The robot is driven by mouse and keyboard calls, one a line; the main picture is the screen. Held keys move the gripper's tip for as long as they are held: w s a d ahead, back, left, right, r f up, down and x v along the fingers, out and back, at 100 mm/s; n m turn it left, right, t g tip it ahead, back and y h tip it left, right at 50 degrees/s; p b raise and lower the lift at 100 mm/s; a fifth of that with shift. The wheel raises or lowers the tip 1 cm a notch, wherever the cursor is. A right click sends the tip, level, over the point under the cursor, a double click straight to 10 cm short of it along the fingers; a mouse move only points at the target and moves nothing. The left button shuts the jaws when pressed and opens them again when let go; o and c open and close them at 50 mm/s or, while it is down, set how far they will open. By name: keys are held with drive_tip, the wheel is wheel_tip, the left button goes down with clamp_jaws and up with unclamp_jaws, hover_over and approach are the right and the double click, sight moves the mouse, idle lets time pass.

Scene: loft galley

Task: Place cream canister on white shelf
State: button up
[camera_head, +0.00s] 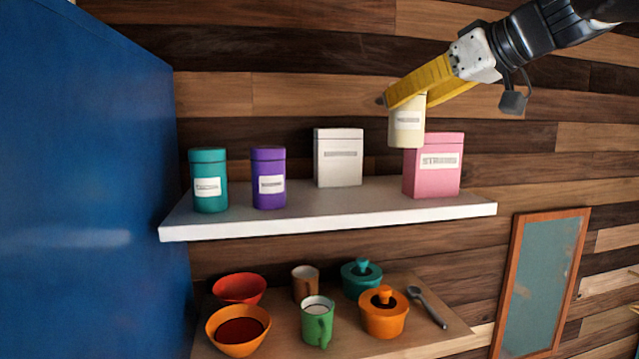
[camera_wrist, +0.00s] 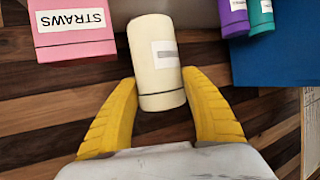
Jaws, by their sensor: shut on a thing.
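The cream canister (camera_head: 407,125) is a pale cylinder with a white label. My gripper (camera_head: 405,92), with yellow fingers, is shut on it and holds it upright above the white shelf (camera_head: 330,220), in front of or beside the pink box's upper left edge. In the wrist view the canister (camera_wrist: 155,60) sits between the two yellow fingertips (camera_wrist: 160,92). The canister's top is partly hidden by the fingers in the head view. Its base appears above the shelf surface, not touching it.
On the shelf stand a teal canister (camera_head: 208,180), a purple canister (camera_head: 268,178), a white box (camera_head: 338,157) and a pink box (camera_head: 433,172) labelled STRAWS. Bare shelf shows between the purple canister and the pink box. A lower shelf (camera_head: 430,335) holds bowls, mugs and pots. A blue panel (camera_head: 90,180) stands left.

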drive_tip(key=shift+w+a+f+p, duration=0.5)
drive_tip(key=shift+w+a+f, duration=0.15)
drive_tip(key=shift+a+f, duration=1.1)
drive_tip(key=shift+w+a+f+p, duration=0.45)
drive_tip(key=shift+w+a+f, duration=0.2)
drive_tip(key=shift+a+f, duration=1.05)
drive_tip(key=shift+w+a+f+p, duration=0.5)
drive_tip(key=shift+w+a+f, duration=0.15)
drive_tip(key=shift+a+f, duration=1.05)
drive_tip(key=shift+d+f, duration=0.25)
drive_tip(key=o, duration=1.3)
